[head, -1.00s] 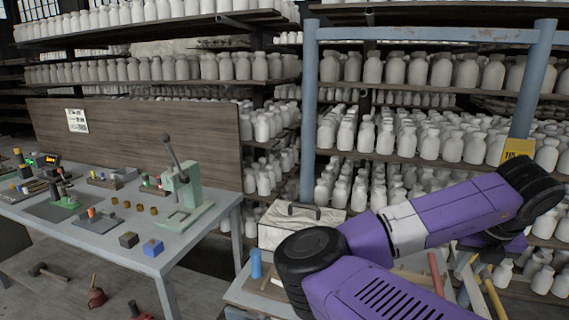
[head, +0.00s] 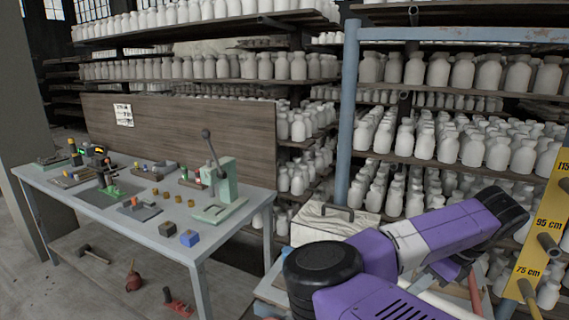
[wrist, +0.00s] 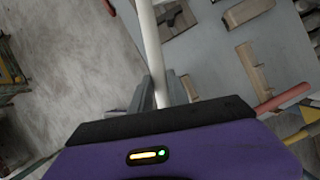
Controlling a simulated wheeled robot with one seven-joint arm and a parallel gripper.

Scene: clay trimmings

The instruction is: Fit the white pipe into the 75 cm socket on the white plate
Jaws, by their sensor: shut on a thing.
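The white pipe (wrist: 150,45) shows in the wrist view, running from the top edge down between the fingers. My gripper (wrist: 164,88) is shut on it. The plate with the cm marks (head: 540,235) looks yellow, not white, and stands at the right edge of the head view, cut off by the frame. It reads 75 cm low down, 95 cm above that and 115 higher. A dark stub sticks out by the 95 cm mark.
A grey workbench (head: 230,215) with a green lever press (head: 222,185) stands at left. A pale case (head: 335,222) sits behind my arm. Shelves of white bottles fill the back. A red handle (head: 475,297) is near my arm; the wrist view shows wooden blocks (wrist: 255,70).

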